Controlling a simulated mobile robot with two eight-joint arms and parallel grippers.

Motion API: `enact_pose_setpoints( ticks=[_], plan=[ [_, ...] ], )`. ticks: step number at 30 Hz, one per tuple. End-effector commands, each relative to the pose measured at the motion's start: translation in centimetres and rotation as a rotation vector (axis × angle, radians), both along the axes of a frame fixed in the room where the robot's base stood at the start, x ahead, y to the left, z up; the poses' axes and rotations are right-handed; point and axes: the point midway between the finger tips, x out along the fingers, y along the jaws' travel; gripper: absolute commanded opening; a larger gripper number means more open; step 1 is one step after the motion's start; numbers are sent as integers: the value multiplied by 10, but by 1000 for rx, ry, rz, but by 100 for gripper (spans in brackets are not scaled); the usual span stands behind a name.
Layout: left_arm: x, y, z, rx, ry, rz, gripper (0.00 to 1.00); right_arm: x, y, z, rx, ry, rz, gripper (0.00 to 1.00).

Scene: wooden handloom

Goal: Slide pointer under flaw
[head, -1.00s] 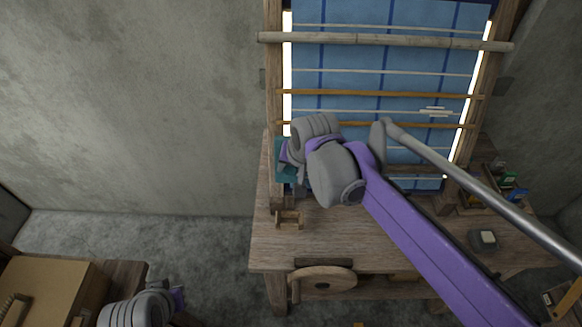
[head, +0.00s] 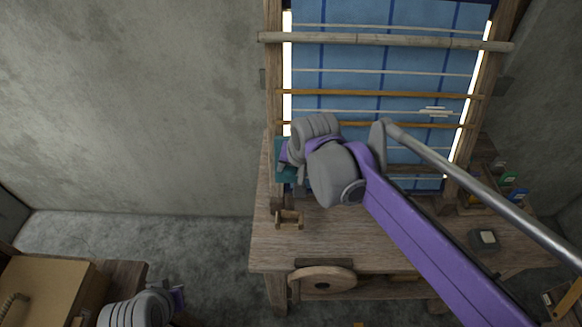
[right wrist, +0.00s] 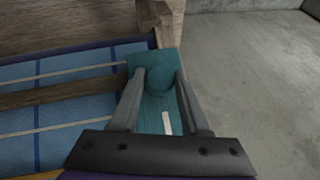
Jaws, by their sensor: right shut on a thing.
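A teal slider with a round knob and a short white mark, which appears to be the pointer (right wrist: 168,62), is between the two fingers of my right gripper (right wrist: 160,85). In the head view the teal piece (head: 281,148) shows at the loom's left upright, partly hidden by my right wrist. My right gripper (head: 290,163) is shut on it. Short white strokes (head: 435,111), possibly the flaw, lie on the blue cloth (head: 400,58) toward its right side. My left gripper (head: 178,298) is low at the left, away from the loom; its fingers are too small to read.
Wooden bars (head: 385,40) cross the cloth between the loom's uprights. A small wooden piece (head: 289,219) sits on the table's left (head: 330,240). A dark box (head: 484,239) and small coloured items (head: 515,194) are at the right. A cardboard box (head: 45,290) stands lower left.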

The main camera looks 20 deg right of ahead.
Motion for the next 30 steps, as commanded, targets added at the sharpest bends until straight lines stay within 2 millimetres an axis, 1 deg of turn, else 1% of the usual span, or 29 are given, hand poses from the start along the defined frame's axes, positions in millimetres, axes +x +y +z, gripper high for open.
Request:
enact_pose_setpoints(
  ticks=[11,14,17,20,23,30],
  plan=[
    [0,0,0,0,0,0,0,0,-1,0,0,0,-1,0],
    [0,0,1,0,0,0,0,-2,-8,0,1,-1,-3,0],
    [0,0,1,0,-1,0,0,-5,-21,1,-1,-1,-5,0],
    [1,0,2,0,-2,0,0,-12,-42,1,-1,-1,-8,0],
    [1,0,3,0,-2,0,0,-19,-70,1,0,-1,-12,0],
    [2,0,5,0,-4,0,0,-44,-152,0,-1,0,-15,0]
  ],
)
